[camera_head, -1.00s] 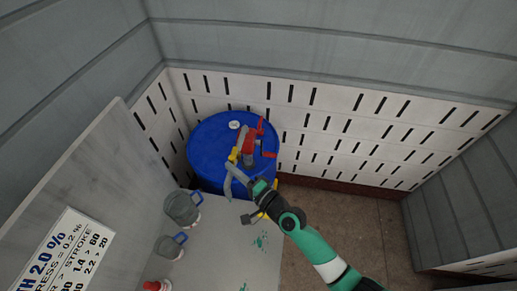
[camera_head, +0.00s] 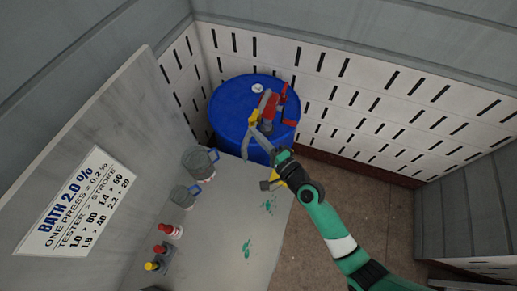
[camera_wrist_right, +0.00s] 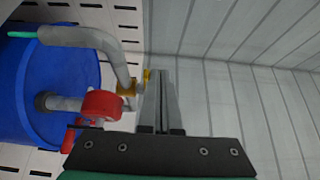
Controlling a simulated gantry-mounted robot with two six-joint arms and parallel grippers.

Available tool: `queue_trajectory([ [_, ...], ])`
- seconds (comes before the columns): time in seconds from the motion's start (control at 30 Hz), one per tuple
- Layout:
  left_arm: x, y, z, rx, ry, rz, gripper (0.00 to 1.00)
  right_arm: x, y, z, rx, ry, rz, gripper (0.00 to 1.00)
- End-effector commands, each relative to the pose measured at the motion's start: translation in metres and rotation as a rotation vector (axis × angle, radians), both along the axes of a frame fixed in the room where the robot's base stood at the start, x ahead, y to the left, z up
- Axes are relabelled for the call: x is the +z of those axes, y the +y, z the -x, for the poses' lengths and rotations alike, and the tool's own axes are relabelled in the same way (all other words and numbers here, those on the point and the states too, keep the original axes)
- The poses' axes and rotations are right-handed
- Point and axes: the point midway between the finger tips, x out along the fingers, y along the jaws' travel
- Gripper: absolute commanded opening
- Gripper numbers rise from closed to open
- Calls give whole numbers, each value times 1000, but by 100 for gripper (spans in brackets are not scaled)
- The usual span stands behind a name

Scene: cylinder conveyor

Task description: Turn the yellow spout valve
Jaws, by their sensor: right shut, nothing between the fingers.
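The yellow spout valve (camera_head: 253,117) sits on the grey spout of the red hand pump (camera_head: 268,112), which stands on the blue drum (camera_head: 232,104). My left gripper is not in view.
A sign board (camera_head: 75,205) stands at the left. Slotted white walls (camera_head: 350,105) close in behind the drum. Floor (camera_head: 330,200) is open at the right.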

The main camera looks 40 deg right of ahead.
Motion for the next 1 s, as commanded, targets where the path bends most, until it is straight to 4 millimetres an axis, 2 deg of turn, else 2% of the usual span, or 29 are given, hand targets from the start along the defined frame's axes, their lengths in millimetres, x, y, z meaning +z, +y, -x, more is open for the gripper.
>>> queue_trajectory([
  [0.03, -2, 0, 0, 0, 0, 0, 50, -2, 0, 7, 3, 0, -1, 0],
  [0.1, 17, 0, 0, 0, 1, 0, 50, 6, 17, 16, 11, 5, -1, 0],
  [0.3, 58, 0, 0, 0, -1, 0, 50, 10, 58, 41, 12, 5, 0, 0],
  [0.4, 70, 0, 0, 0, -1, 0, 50, 7, 72, 50, 11, 3, 0, 0],
  [0.6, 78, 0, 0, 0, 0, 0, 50, 2, 85, 59, 7, 0, 0, 0],
  [1.0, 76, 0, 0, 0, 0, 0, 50, 0, 86, 59, 5, -1, 0, 0],
])
